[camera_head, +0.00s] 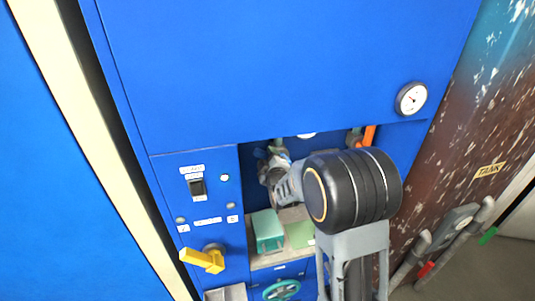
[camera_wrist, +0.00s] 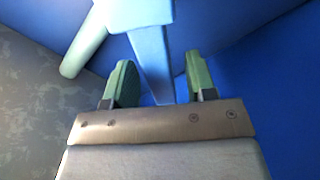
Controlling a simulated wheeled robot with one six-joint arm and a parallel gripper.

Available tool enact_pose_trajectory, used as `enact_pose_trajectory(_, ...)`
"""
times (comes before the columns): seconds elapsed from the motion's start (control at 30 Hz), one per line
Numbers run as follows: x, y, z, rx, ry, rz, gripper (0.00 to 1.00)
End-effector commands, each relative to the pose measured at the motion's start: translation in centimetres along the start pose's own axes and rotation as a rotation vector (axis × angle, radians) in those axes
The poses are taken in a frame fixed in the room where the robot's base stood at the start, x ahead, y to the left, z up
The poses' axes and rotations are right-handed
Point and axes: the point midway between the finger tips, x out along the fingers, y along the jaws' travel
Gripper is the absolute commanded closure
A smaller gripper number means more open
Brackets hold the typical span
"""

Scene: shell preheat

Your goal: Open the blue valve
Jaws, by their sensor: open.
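A light blue valve handle (camera_wrist: 150,62) shows in the wrist view, with a flat bar reaching down between the fingers of my gripper (camera_wrist: 161,82). My gripper is open, with one green-padded finger on each side of the bar. I see gaps beside the bar and cannot tell whether either finger touches it. In the head view my arm reaches into the recess of the blue cabinet (camera_head: 300,70) and covers much of it. I cannot make out the blue valve clearly there.
A yellow lever (camera_head: 205,258) sticks out at lower left. A gauge (camera_head: 411,98) and a rusty tank (camera_head: 460,130) stand right.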

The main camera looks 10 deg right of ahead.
Motion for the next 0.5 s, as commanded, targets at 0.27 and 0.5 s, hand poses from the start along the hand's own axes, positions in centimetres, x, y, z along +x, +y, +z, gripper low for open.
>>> enact_pose_trajectory(0.27, 1.09, 0.01, 0.00, 0.000, 0.000, 0.000, 0.49)
enact_pose_trajectory(0.5, 1.10, 0.00, 0.02, 0.000, 0.000, 0.001, 0.49)
